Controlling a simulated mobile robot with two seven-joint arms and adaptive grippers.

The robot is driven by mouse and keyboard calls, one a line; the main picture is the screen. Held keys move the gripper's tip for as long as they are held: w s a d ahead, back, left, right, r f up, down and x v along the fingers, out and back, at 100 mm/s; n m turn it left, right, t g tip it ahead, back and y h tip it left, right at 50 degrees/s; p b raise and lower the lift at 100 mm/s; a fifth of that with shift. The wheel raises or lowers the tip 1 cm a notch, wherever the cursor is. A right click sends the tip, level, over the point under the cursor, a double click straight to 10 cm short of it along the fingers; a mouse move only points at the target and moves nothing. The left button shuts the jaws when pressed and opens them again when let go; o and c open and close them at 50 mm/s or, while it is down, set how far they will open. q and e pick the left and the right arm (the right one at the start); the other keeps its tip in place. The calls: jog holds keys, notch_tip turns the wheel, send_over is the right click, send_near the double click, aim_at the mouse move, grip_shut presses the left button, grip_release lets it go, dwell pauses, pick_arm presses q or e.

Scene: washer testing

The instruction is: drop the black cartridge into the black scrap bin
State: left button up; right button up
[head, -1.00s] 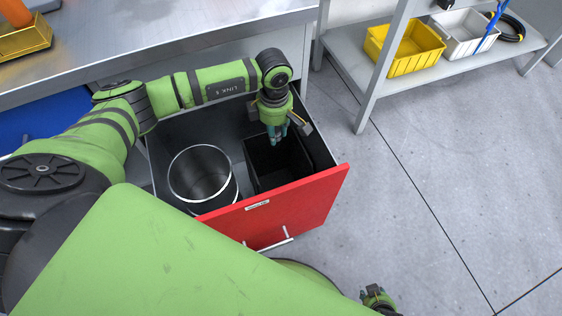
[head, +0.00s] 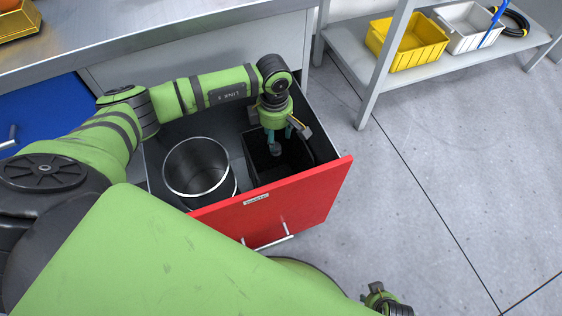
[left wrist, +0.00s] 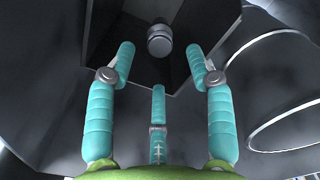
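The black scrap bin (head: 300,158) is a square black container in the right part of the open drawer. My left gripper (head: 275,141) points down over it, with its teal fingers spread apart. The dark cartridge (head: 276,150) shows just below the fingertips. In the left wrist view the cartridge (left wrist: 159,40) is a small grey-black cylinder seen end-on beyond the open fingers (left wrist: 160,65), apart from them, with the bin's dark inside around it. I cannot tell whether it touches the bin's floor. My right gripper (head: 380,298) shows only partly at the bottom edge.
A round metal-rimmed bin (head: 197,168) stands left of the scrap bin in the same drawer. The red drawer front (head: 285,205) is pulled out from under the metal workbench (head: 150,38). A shelf with a yellow tray (head: 408,44) and a white tray (head: 468,30) stands upper right. The floor on the right is clear.

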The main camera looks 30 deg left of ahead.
pick_arm(q)
notch_tip(320, 180, up, 12)
dwell(0.7)
dwell(0.4)
